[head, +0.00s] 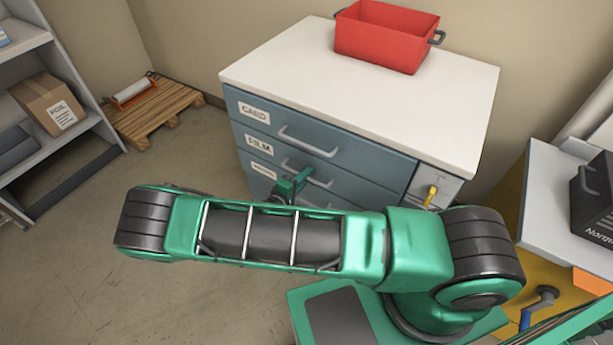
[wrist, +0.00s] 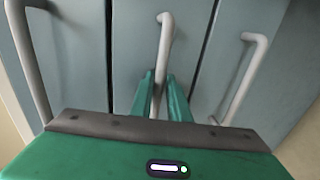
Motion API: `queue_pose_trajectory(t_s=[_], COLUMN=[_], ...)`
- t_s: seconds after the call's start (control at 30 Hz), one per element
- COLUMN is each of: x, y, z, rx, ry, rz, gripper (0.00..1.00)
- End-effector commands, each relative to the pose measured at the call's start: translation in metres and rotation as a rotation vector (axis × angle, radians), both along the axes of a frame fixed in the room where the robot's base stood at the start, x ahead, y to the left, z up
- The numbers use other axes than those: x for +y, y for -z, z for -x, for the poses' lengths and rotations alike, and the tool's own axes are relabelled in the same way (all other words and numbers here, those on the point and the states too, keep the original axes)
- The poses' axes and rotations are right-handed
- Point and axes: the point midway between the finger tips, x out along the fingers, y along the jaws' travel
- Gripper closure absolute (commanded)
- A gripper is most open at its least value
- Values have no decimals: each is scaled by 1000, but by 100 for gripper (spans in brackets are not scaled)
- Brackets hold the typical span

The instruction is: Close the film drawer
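The film drawer (head: 325,176) is the middle blue-grey drawer of the cabinet, labelled FILM, below the CARD drawer (head: 315,133). Its front looks about level with its neighbours; I cannot tell if a small gap is left. Its grey bar handle (head: 319,183) also shows in the wrist view (wrist: 165,42). My gripper (head: 291,185) is at this handle. In the wrist view my green fingers (wrist: 161,88) lie close on both sides of the bar and look shut on it. My arm hides the lower part of the cabinet in the head view.
A red bin (head: 386,38) stands on the white cabinet top (head: 330,80). A yellow key or knob (head: 431,194) is on the cabinet's right front. A shelf (head: 45,60) and a pallet (head: 150,118) stand left. The floor (head: 190,165) left of the cabinet is clear.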

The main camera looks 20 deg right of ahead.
Motion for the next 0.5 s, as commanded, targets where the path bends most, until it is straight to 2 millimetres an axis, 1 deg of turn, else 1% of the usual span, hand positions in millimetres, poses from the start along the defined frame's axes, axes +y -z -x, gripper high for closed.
queue_pose_trajectory(t_s=[0.03, 0.33, 0.43, 0.5], x=[-4, -5, -2, 4], y=[-3, -5, -6, -7], z=[-2, -2, 1, 5], rx=[-5, -8, -8, -7], ry=[5, 7, 7, 5], rz=[6, 9, 9, 8], gripper=[82, 82, 82, 82])
